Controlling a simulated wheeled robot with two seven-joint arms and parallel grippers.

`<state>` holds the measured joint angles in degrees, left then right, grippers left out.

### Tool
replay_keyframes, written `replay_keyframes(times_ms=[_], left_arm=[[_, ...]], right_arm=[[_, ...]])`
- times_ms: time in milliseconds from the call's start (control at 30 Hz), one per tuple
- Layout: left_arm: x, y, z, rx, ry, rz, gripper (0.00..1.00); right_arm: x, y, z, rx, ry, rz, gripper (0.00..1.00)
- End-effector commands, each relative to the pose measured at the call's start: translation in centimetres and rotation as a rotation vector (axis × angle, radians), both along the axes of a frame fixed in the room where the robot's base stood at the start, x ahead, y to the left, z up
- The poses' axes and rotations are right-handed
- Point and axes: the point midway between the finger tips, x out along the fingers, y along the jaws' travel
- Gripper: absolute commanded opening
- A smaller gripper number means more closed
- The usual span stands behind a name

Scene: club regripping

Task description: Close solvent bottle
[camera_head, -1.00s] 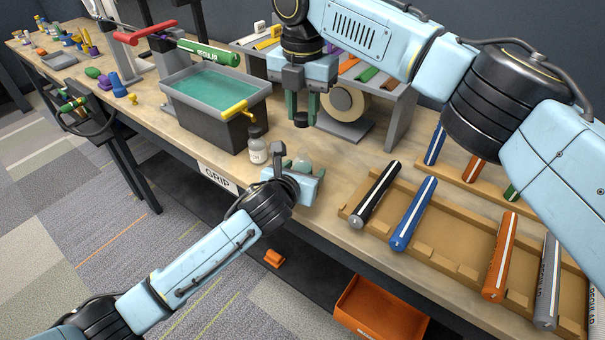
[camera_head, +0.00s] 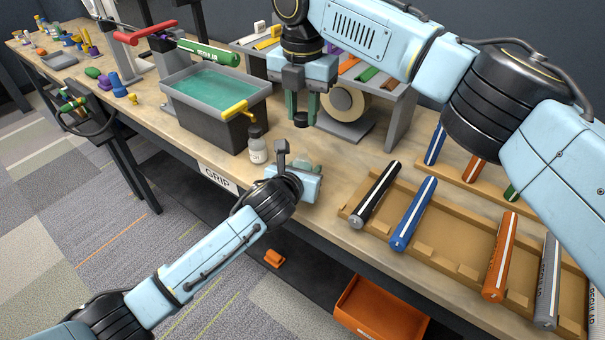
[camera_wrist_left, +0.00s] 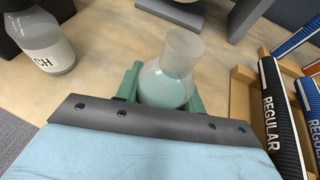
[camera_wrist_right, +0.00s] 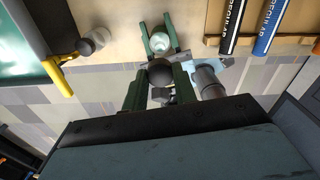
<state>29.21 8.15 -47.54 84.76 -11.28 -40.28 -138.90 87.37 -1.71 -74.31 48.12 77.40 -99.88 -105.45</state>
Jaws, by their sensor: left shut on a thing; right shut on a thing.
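The open solvent bottle (camera_wrist_left: 171,75) is a clear, round-bodied vessel with a wide neck and pale teal liquid. It stands upright between the green fingers of my left gripper (camera_wrist_left: 163,92), which is shut on it near the bench's front edge. My right gripper (camera_head: 301,108) points down above the bench, shut on a dark round cap (camera_head: 301,119). The cap also shows between the fingers in the right wrist view (camera_wrist_right: 161,74), apart from the bottle's mouth (camera_wrist_right: 162,42). In the head view the left gripper (camera_head: 302,170) partly hides the bottle, below the cap.
A capped, labelled bottle (camera_head: 258,147) stands left of the left gripper, beside a grey tub (camera_head: 215,121) of teal liquid. A tape roll (camera_head: 345,103) stands behind. A wooden rack (camera_head: 437,262) with several grips lies right. An orange bin (camera_head: 378,312) sits below the bench.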

Motion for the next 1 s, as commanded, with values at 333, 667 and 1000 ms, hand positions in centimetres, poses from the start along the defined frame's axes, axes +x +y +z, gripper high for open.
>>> replay_keyframes(times_ms=[333, 667, 1000], left_arm=[[0.0, 0.0, 0.0, 0.000, 0.001, 0.000, 0.00], [0.0, 0.0, -0.1, 0.000, 0.001, 0.000, 0.00], [0.0, 0.0, -0.1, 0.000, 0.001, 0.000, 0.00]], right_arm=[[0.0, 0.0, -2.9, 0.000, 0.003, 0.000, 0.07], [0.1, 0.0, -5.0, -0.001, -0.002, 0.000, 0.07], [0.1, 0.0, -5.0, 0.000, -0.001, 0.000, 0.07]])
